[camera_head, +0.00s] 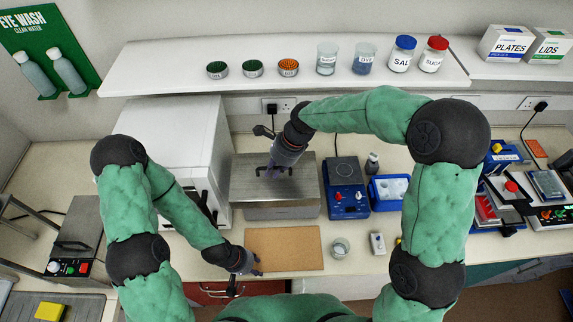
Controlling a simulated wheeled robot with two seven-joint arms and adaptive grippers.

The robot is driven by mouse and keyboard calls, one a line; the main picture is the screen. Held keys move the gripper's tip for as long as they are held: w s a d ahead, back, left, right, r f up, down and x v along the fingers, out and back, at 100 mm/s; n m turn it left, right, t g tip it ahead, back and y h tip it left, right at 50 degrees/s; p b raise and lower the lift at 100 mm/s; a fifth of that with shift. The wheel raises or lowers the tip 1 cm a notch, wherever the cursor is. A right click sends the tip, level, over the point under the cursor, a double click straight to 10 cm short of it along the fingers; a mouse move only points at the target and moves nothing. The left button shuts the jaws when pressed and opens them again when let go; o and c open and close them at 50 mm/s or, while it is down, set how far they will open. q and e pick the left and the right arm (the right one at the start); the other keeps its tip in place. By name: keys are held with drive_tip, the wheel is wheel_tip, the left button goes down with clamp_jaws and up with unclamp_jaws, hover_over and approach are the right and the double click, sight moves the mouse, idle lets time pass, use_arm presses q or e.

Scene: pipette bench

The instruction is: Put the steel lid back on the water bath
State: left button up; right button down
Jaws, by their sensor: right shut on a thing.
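The steel lid (248,185) is a flat grey sheet lying level over the water bath (283,212), a grey metal box in the middle of the bench. My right gripper (279,172) reaches down over the lid and is shut on its handle, which is mostly hidden by the fingers. Whether the lid rests fully on the bath rim cannot be told from this angle. My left gripper (247,268) is low at the front, beside the left edge of the brown board, away from the lid; its fingers are too small to read.
A brown board (284,247) lies in front of the bath. A blue hotplate stirrer (346,188) stands close on the right, with a blue ice tray (388,190) beyond it. A white cabinet (170,140) stands left. A glass beaker (340,247) stands right of the board.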

use_arm(q)
drive_tip(key=shift+d+r, duration=0.1)
use_arm(e)
drive_tip(key=shift+w+a+r, duration=0.2)
drive_tip(key=shift+a, duration=0.15)
use_arm(q)
drive_tip(key=shift+r, duration=0.1)
use_arm(e)
drive_tip(key=shift+w, duration=0.2)
use_arm(q)
wheel_tip(320, 180, up, 5)
drive_tip(key=p, duration=0.5)
use_arm(e)
drive_tip(key=w+d+f, duration=0.2)
drive_tip(key=w+f, duration=1.1)
drive_tip(key=shift+w+d, duration=0.15)
drive_tip(key=shift+d, duration=0.15)
use_arm(q)
drive_tip(key=shift+f, duration=0.25)
use_arm(e)
drive_tip(key=shift+f, duration=0.25)
drive_tip(key=c, duration=1.2)
unclamp_jaws()
